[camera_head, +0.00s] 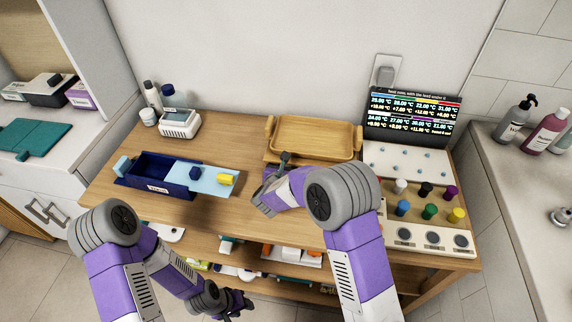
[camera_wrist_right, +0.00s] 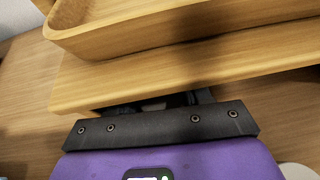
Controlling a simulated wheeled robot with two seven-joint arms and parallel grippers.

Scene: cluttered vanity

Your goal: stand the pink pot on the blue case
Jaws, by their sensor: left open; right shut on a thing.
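The dark blue case (camera_head: 144,172) lies on the left of the wooden table, with a light blue panel (camera_head: 207,187) on its right side. A small dark blue piece and a yellow piece sit on that panel. I cannot make out a pink pot in either view. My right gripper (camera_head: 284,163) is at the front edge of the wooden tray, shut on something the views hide. In the right wrist view its fingers (camera_wrist_right: 155,104) are mostly hidden under a wooden slab's edge. My left gripper (camera_head: 236,302) is open, low in front of the table's shelf.
The wooden tray (camera_head: 312,139) stands at the back centre and looks empty. A panel with coloured knobs (camera_head: 428,208) fills the right side. The table's front middle is bare.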

